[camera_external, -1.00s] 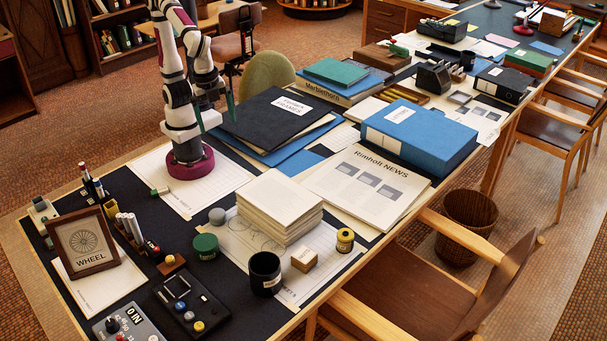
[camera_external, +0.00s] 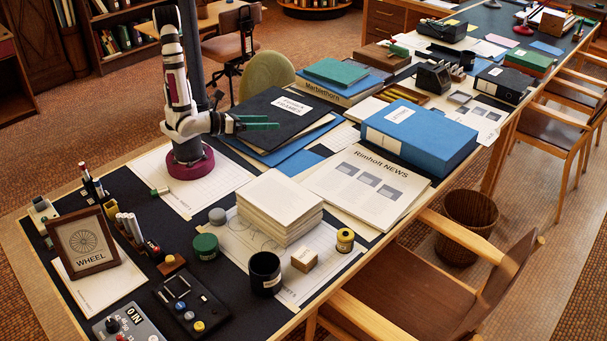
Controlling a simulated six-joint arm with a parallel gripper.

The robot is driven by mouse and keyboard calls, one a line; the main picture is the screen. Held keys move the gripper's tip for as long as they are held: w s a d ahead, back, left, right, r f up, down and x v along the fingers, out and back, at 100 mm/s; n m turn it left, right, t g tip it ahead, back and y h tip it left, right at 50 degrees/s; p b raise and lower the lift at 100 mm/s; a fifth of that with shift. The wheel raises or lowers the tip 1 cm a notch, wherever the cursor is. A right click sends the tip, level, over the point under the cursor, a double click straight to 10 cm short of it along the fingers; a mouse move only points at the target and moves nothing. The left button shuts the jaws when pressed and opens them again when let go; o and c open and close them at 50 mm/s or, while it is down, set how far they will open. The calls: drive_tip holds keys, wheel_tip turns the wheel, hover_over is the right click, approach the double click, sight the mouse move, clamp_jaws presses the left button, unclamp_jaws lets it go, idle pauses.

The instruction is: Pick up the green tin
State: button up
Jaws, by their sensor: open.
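The green tin (camera_external: 205,247) is a short round tin standing on the dark desk mat, left of the paper stack. It is in plain view. My gripper (camera_external: 277,124) has dark green fingers and points to the right, raised above the black folder area. It is open with nothing between its fingers. It is well above and behind the tin, apart from it.
Close to the tin stand a grey round object (camera_external: 217,216), a black mug (camera_external: 265,273), a small wooden box (camera_external: 304,259) and a tall paper stack (camera_external: 279,207). A yellow tin (camera_external: 345,240) stands further right. A framed wheel picture (camera_external: 83,241) stands left.

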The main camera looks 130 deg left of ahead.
drive_tip(key=w+d+f+m+t+h, duration=0.45)
drive_tip(key=w+d+m+t, duration=0.3)
drive_tip(key=d, duration=0.25)
drive_tip(key=m+h, duration=0.9)
drive_tip(key=h, duration=0.1)
approach(211, 255)
drive_tip(key=shift+t, duration=0.35)
drive_tip(key=w+a+r, duration=0.1)
drive_tip(key=a, duration=0.1)
drive_tip(key=w+a+r, duration=0.1)
drive_tip(key=w, duration=0.1)
drive_tip(key=w+a+r, duration=0.1)
drive_tip(key=a+r, duration=0.1)
drive_tip(key=shift+w+a, duration=0.35)
drive_tip(key=s+d+f+m+h, duration=0.1)
drive_tip(key=d+f, duration=0.1)
drive_tip(key=s+d+f+m+g+h, duration=0.1)
drive_tip(key=s+d+f+h, duration=0.1)
drive_tip(key=shift+f+m+g, duration=0.25)
drive_tip(key=shift+g, duration=0.05)
drive_tip(key=x, duration=0.7)
drive_tip(key=shift+w, duration=0.15)
drive_tip(key=c, duration=1.3)
drive_tip(key=shift+r, duration=0.1)
